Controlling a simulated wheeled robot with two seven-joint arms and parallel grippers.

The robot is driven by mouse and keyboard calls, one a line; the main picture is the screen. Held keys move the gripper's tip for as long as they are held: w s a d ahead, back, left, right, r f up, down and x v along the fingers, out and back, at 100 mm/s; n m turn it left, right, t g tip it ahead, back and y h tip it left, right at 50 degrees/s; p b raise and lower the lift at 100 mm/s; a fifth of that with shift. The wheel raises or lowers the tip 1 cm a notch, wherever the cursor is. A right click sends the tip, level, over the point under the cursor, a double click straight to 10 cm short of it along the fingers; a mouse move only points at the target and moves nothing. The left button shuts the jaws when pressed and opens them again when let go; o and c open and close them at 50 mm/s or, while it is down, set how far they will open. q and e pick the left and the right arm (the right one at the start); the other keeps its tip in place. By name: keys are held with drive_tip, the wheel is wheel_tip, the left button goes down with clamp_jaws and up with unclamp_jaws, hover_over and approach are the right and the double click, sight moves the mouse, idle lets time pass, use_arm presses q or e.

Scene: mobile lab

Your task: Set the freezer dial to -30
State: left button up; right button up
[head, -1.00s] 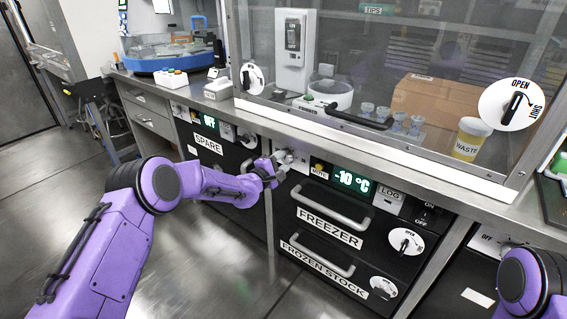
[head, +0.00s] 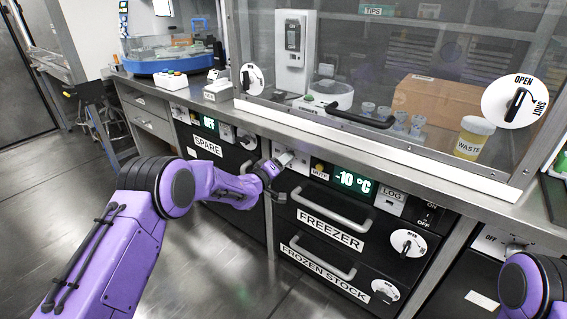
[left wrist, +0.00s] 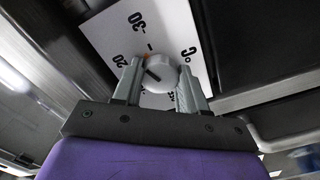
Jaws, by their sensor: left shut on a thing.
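The freezer dial is a round white knob (left wrist: 160,76) on a white scale plate (left wrist: 143,36) in the left wrist view. The plate shows "-30", "20" and "°C", and a short dark line marks the knob's face. My left gripper (left wrist: 158,88) is shut on the knob, one finger on each side. In the head view the left gripper (head: 280,163) is at the freezer's control panel and hides most of the dial. The green freezer display (head: 356,182) reads -10 °C. My right gripper is out of view.
The FREEZER drawer handle (head: 329,207) and FROZEN STOCK handle (head: 322,260) stick out below the panel. The SPARE unit (head: 208,147) is at left. The counter edge (head: 330,150) runs just above the panel. Open floor lies at lower left.

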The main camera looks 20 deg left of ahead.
use_arm(q)
drive_tip(key=shift+m+b, duration=0.3)
drive_tip(key=shift+m, duration=1.9)
drive_tip(key=o, duration=1.1)
drive_tip(key=shift+c, duration=0.2)
drive_tip(key=p+v, duration=0.1)
drive_tip(key=v, duration=0.9)
drive_tip(key=shift+s, duration=0.25)
drive_tip(key=shift+a, duration=0.15)
